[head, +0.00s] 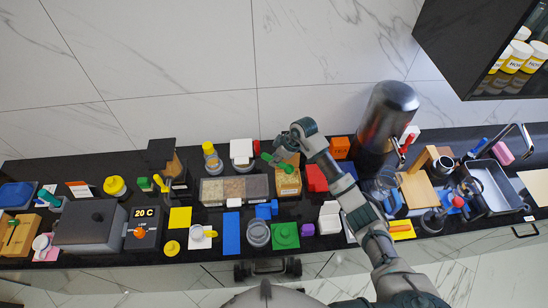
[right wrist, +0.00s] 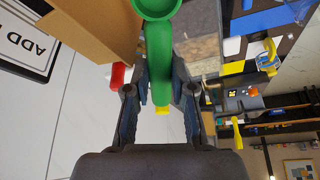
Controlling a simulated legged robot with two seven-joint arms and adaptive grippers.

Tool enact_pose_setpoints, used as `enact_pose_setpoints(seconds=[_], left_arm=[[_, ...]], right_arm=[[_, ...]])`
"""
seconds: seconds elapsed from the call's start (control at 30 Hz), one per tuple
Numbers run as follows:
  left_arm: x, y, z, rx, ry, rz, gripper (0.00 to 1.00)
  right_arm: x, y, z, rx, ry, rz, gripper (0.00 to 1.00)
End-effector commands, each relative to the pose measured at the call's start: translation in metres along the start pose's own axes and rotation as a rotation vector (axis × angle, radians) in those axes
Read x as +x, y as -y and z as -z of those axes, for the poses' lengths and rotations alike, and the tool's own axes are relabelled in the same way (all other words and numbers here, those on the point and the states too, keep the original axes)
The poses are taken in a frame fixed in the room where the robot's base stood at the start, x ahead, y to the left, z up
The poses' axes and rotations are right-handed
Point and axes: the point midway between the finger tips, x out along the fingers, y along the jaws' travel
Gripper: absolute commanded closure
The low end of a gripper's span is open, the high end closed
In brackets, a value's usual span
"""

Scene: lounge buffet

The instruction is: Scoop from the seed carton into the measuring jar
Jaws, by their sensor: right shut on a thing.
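My right gripper (head: 287,152) is shut on the handle of a green scoop (head: 273,162), above the back of the counter. In the right wrist view the scoop (right wrist: 158,50) lies between the fingers (right wrist: 162,88), its round bowl cut off by the top edge. A tan carton (head: 289,187), apparently the seed carton, stands just below the gripper in the head view; a cardboard wall (right wrist: 100,25) shows beside the scoop in the wrist view. A grey, round, open vessel (head: 257,233) in front may be the measuring jar; I cannot tell.
Bins of grain (head: 234,188) stand left of the carton. A red box (head: 316,178) and an orange tea box (head: 340,147) are to its right. A tall dark dispenser (head: 386,120) stands farther right.

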Motion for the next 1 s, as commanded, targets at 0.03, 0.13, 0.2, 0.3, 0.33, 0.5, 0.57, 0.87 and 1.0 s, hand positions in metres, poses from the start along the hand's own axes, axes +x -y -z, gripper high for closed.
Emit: enact_pose_setpoints(seconds=[0.03, 0.13, 0.2, 0.3, 0.33, 0.5, 0.57, 0.87, 1.0], left_arm=[[0.002, -0.002, 0.0, 0.0, 0.0, -0.002, 1.0], [0.007, -0.004, 0.0, 0.0, -0.001, -0.005, 1.0], [0.012, -0.005, 0.0, 0.0, -0.001, -0.006, 1.0], [0.02, -0.005, -0.001, 0.0, -0.001, -0.006, 1.0], [0.022, -0.005, -0.001, 0.0, -0.001, -0.006, 1.0], [0.024, -0.005, -0.002, -0.001, -0.001, -0.005, 1.0], [0.024, -0.004, -0.002, -0.001, -0.001, -0.005, 1.0], [0.028, -0.003, -0.002, -0.003, -0.001, -0.003, 1.0], [0.029, -0.003, -0.002, -0.003, -0.001, -0.002, 1.0]], right_arm=[[0.001, 0.0, -0.006, 0.002, -0.043, -0.001, 1.0], [0.003, 0.001, -0.014, 0.003, -0.158, 0.0, 1.0], [0.003, 0.001, -0.02, 0.003, -0.248, 0.0, 1.0], [0.004, 0.001, -0.027, 0.003, -0.374, 0.0, 1.0], [0.005, 0.001, -0.029, 0.003, -0.407, 0.002, 1.0], [0.008, -0.001, -0.033, -0.001, -0.463, 0.0, 1.0], [0.012, -0.001, -0.035, -0.001, -0.463, 0.0, 1.0], [0.033, 0.0, -0.048, -0.002, -0.46, 0.001, 1.0], [0.041, 0.0, -0.053, -0.001, -0.459, 0.0, 1.0]])
